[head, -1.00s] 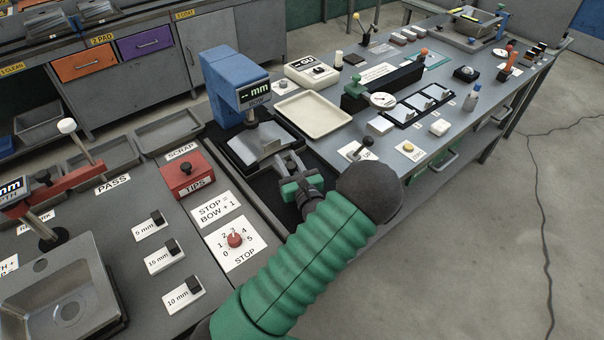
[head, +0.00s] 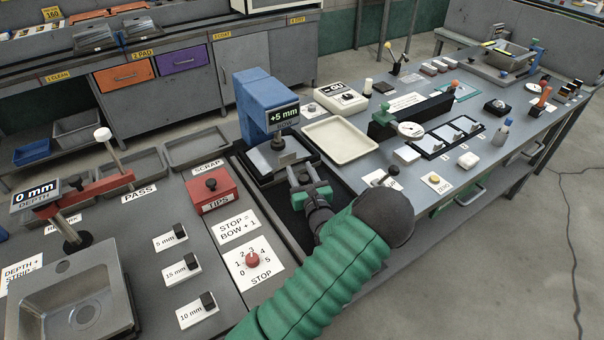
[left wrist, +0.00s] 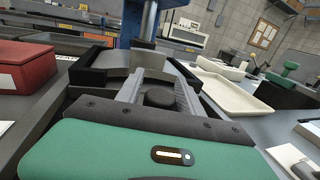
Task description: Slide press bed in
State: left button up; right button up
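The press (head: 262,105) is a blue column, and its display reads "+5 mm" with BOW below. Its bed (head: 262,182) is a dark tray with a grey metal plate (head: 268,162) on it, lying under the press head. The plate also shows ahead in the left wrist view (left wrist: 118,56). My left gripper (head: 307,174) is at the near edge of the bed, its fingers pointing towards the press. In the left wrist view its fingers (left wrist: 155,80) stand apart, with a dark round shape between them. Contact with the bed is unclear. My right gripper is out of view.
A cream tray (head: 340,140) stands right of the bed. A red TIPS box (head: 212,190) and a STOP dial (head: 252,260) are on the left. A dark gauge block (head: 412,115) lies beyond the tray. A dark channel runs in front of the bed.

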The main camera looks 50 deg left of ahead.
pick_arm(q)
jog(key=shift+o, duration=0.4)
jog(key=shift+a+f, duration=0.2)
jog(key=shift+a, duration=0.1)
jog(key=v, duration=1.7)
jog(key=shift+w, duration=0.1)
jog(key=shift+a, duration=0.1)
